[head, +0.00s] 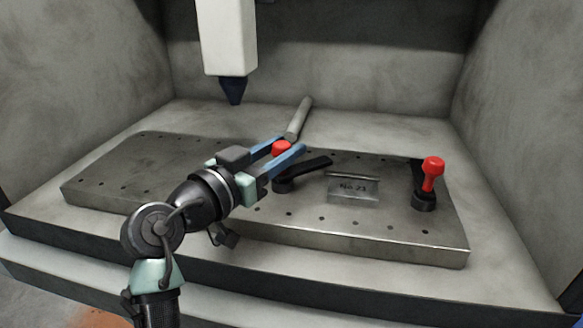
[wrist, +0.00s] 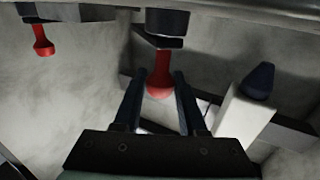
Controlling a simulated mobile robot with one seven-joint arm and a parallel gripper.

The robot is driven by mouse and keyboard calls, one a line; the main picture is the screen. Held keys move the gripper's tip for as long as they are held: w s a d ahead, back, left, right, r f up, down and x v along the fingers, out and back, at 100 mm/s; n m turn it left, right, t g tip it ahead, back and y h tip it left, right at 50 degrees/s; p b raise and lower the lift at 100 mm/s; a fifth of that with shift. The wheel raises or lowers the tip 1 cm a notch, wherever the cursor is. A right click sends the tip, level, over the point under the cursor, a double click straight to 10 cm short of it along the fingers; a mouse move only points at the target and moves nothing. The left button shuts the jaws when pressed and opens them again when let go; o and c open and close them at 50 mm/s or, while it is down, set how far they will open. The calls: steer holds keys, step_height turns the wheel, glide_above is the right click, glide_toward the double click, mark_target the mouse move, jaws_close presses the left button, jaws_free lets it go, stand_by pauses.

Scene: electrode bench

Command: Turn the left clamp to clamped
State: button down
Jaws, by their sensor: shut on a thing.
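The left clamp has a black base and a black arm (head: 310,170) reaching right over the metal plate. Its red handle (head: 281,148) stands up between the blue fingers of my gripper (head: 293,144), which is shut on it. In the wrist view the red handle (wrist: 160,77) hangs below its dark mount, between my two dark fingers (wrist: 160,90). The fingers and the near jaw hide part of the handle in the head view. The right clamp has a red handle (head: 432,168) and a black base, and also shows in the wrist view (wrist: 42,42).
The metal plate (head: 400,235) has rows of holes and bears a small block marked No 23 (head: 352,190) between the clamps. A grey rod (head: 299,118) lies behind the left clamp. A white tool head with a dark tip (head: 230,40) hangs above. Grey walls enclose the bench.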

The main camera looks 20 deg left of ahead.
steer(key=shift+f+m+g+h+b, duration=0.1)
steer(key=shift+m+g+h+b, duration=0.3)
steer(key=shift+m+h+b, duration=0.4)
steer(key=c, duration=0.5)
jaws_free()
steer(key=v, duration=1.3)
